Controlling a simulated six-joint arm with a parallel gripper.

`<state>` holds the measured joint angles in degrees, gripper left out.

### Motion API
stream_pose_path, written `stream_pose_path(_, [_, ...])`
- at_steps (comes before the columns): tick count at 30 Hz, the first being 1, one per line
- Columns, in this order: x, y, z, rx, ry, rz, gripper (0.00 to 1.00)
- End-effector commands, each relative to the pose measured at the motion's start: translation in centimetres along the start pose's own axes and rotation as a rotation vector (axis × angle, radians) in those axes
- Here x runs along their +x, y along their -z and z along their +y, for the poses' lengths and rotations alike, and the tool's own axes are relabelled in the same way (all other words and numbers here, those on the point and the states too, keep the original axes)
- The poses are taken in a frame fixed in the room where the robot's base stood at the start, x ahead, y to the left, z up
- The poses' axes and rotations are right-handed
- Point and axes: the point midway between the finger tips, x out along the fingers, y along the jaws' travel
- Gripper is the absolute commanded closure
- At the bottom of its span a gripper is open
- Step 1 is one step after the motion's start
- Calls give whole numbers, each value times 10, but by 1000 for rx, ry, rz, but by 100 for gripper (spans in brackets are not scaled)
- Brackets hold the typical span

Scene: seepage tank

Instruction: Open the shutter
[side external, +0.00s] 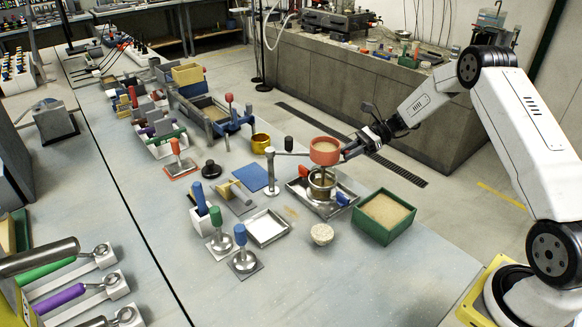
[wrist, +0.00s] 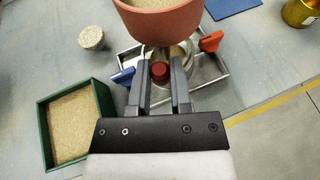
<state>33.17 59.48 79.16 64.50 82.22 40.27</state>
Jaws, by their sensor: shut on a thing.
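A terracotta-red cup of sand (side external: 325,152) is held up by a post with an arm; its lower part also shows at the top of the wrist view (wrist: 160,24). Under it, a metal vessel (side external: 321,187) stands in a shallow metal tray (side external: 345,187). In the wrist view a dark red knob (wrist: 160,72) sits just below the cup, between my fingertips. My gripper (wrist: 160,78) is shut on this knob, coming in from the side. In the side view my gripper (side external: 350,152) reaches the cup's right side and hides the knob. The shutter plate itself cannot be made out.
A blue handle (wrist: 123,76) and an orange-red handle (wrist: 210,42) flank the vessel. A green box of sand (side external: 385,217) stands close by at the right. A pale sand lump (side external: 322,234), a white-lined tray (side external: 267,228) and a brass cup (side external: 260,143) are nearby.

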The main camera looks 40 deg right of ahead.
Motion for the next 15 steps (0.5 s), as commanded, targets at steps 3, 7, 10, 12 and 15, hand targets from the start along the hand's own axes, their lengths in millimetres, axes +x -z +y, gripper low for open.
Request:
stream_pose_path(3, [0, 0, -5, -27, -61, -1, 100])
stream_pose_path(7, [1, 0, -8, -52, -120, -1, 100])
stream_pose_path(10, [2, 0, -11, -68, -159, -1, 100])
stream_pose_path(12, [2, -1, -12, -77, -181, 0, 100])
stream_pose_path(15, [2, -1, -13, -86, -205, -2, 100])
